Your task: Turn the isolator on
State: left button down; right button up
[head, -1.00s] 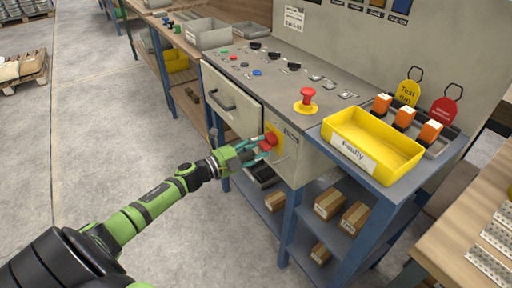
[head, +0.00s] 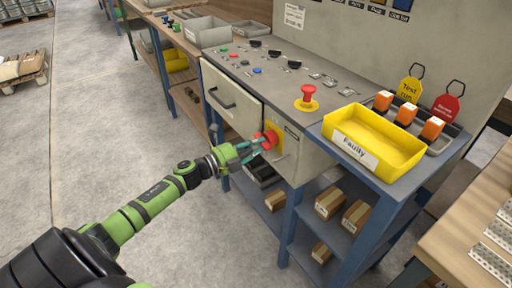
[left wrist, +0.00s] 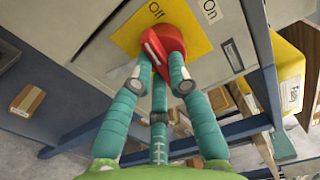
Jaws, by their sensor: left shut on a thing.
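The isolator is a red rotary knob (head: 270,138) on a yellow plate (left wrist: 190,22) on the front of the grey cabinet. In the left wrist view the knob (left wrist: 168,42) has a white mark on its left part, below the word "Off"; "On" is printed on a label further right. The knob looks slanted; its exact setting is hard to tell. My left gripper (head: 262,143) is shut on the knob, and its teal fingers (left wrist: 160,78) stand around it, hiding its lower part. My right gripper is not in view.
A red mushroom button (head: 308,95) stands on the cabinet top. A yellow "Faulty" bin (head: 372,137) is to the right. A drawer (head: 232,103) with a handle is left of the knob. Cardboard boxes (head: 330,203) lie on the shelf below.

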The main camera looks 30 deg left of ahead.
pick_arm(q)
jog(key=shift+w+a+r+m+b, duration=0.1)
jog(key=shift+m+b, duration=2.55)
jog(key=shift+m, duration=1.3)
jog(key=shift+a+r+m+b, duration=0.1)
jog(key=shift+m+b, duration=2.5)
jog(key=shift+m, duration=1.35)
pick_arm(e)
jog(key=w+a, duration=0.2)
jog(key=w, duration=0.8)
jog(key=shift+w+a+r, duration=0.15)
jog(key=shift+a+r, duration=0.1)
pick_arm(q)
jog(key=c, duration=1.2)
grip_release()
jog(key=v, duration=1.2)
